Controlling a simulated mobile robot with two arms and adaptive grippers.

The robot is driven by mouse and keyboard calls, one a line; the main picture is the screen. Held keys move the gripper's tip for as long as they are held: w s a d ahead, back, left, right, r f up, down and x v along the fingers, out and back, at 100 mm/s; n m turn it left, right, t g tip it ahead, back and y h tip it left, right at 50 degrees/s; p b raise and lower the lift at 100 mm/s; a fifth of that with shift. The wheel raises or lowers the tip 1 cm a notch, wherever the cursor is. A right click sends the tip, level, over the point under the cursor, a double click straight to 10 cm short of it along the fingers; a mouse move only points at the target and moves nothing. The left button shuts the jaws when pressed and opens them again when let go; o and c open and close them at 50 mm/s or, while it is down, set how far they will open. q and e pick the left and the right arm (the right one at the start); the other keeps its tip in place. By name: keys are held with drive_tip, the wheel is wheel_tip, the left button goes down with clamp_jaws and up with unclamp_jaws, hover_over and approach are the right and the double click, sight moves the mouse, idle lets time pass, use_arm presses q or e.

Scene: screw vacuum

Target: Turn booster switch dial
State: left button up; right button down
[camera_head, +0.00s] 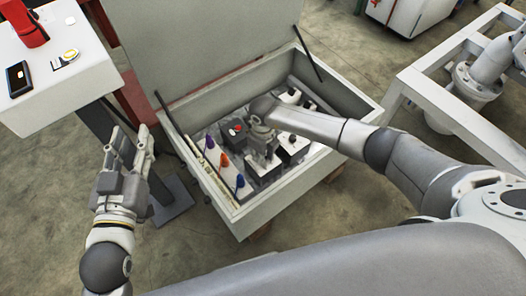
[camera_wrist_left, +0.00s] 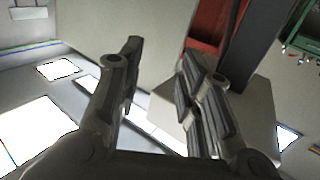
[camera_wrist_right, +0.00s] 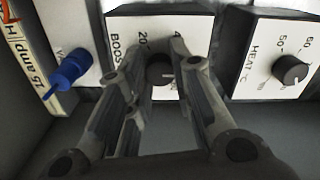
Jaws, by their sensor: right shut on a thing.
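The booster switch dial (camera_wrist_right: 160,72) is a dark round knob on a white box face (camera_wrist_right: 130,25) printed "BOOS" and "20". In the right wrist view the fingers of my right gripper (camera_wrist_right: 158,68) are closed around this dial and partly cover it and its scale. In the head view my right arm reaches into the open grey case (camera_head: 235,222), and the dial is hidden by my gripper (camera_head: 262,158). My left gripper (camera_head: 128,140) is raised left of the case, empty, with its fingers apart, as the left wrist view also shows (camera_wrist_left: 160,70).
A second dial (camera_wrist_right: 290,69) marked "HEAT °C" sits on the box to the right. A blue switch (camera_wrist_right: 68,72) is to the left. Orange (camera_head: 222,160) and purple (camera_head: 210,142) switches stand nearby. A white console (camera_head: 60,70) is at upper left.

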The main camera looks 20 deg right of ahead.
use_arm(q)
drive_tip(key=s+a+f+g+y+p, duration=0.25)
drive_tip(key=s+f+g, duration=0.35)
drive_tip(key=f, duration=0.4)
use_arm(e)
drive_tip(key=m, duration=0.4)
drive_tip(key=shift+r+m, duration=0.15)
drive_tip(key=shift+m, duration=0.15)
drive_tip(key=m+p, duration=0.1)
drive_tip(key=m, duration=0.1)
drive_tip(key=shift+m, duration=0.3)
drive_tip(key=shift+m+p, duration=0.85)
drive_tip(key=shift+m, duration=0.25)
use_arm(q)
drive_tip(key=s+a+f+g, duration=0.2)
drive_tip(key=s+g, duration=0.2)
drive_tip(key=s, duration=0.1)
drive_tip(key=s+a+f+g+y, duration=0.1)
drive_tip(key=s+a+f+g, duration=0.1)
drive_tip(key=s, duration=0.4)
drive_tip(key=shift+a+f+n+g+p, duration=0.15)
drive_tip(key=shift+f+n+g+p, duration=0.2)
drive_tip(key=shift+g, duration=0.55)
use_arm(e)
drive_tip(key=shift+m, duration=0.8)
use_arm(q)
drive_tip(key=shift+r, duration=0.1)
